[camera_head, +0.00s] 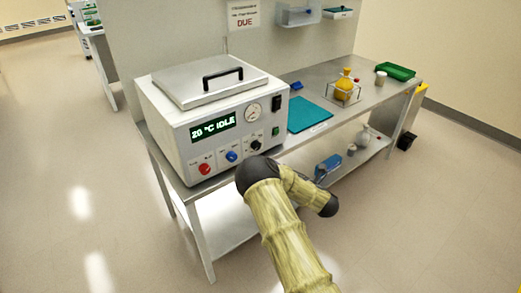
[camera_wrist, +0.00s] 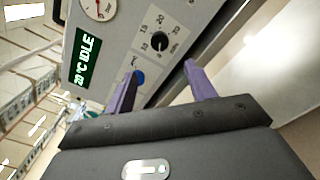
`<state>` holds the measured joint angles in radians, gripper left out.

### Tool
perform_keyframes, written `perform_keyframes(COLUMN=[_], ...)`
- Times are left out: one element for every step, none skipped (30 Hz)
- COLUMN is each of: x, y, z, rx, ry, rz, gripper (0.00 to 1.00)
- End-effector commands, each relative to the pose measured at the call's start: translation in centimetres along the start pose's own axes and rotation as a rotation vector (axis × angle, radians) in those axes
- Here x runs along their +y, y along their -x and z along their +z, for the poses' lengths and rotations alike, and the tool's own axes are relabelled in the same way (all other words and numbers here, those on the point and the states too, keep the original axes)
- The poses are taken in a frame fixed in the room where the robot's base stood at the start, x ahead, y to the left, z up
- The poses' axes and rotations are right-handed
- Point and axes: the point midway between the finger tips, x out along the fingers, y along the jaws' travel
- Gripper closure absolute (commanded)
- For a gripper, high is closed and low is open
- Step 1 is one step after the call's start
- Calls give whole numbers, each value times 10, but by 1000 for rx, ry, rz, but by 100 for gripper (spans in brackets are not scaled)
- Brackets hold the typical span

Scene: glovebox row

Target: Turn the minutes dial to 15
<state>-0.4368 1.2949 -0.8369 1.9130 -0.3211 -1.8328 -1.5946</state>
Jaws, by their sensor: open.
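The minutes dial is a small black knob (camera_head: 255,145) on the lower right front of the white bath unit (camera_head: 175,130). In the wrist view the dial (camera_wrist: 160,41) has numbers around it, with 10, 15, 20 and 30 among them. Its pointer is too small to read surely. My gripper (camera_wrist: 162,78) is open, its two purple fingers apart and empty. The dial shows beyond and between the fingertips, apart from them. In the head view my arm reaches the unit's front, and the gripper is not clearly visible there.
A blue button (camera_head: 231,156) and a red button (camera_head: 204,168) sit left of the dial. A display (camera_head: 213,126) reads "20 °C IDLE", and a gauge (camera_head: 254,112) is above the dial. A teal mat (camera_head: 308,115) and yellow flask (camera_head: 344,83) stand right on the bench.

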Motion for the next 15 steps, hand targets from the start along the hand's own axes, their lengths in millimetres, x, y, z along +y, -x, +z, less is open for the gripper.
perform_keyframes(x=[2,2,2,2,2,2,2,1,1,1,1,1,1,1,1], y=[-10,-16,-23,-28,-33,-40,-46,-50,-57,-63,-68,-74,-79,-84,-90], z=[0,0,0,0,0,0,0,0,0,0,0,0,0,0,0], rx=[2,1,2,1,1,1,1,1,2,2,2,1,1,1,0], ry=[0,0,0,0,1,0,0,0,0,0,0,0,0,0,0], rz=[4,5,4,5,4,4,4,4,4,3,4,3,3,3,3], gripper=[45,45,45,45,45,45,45,45,45,45,45,45,45,45,45])
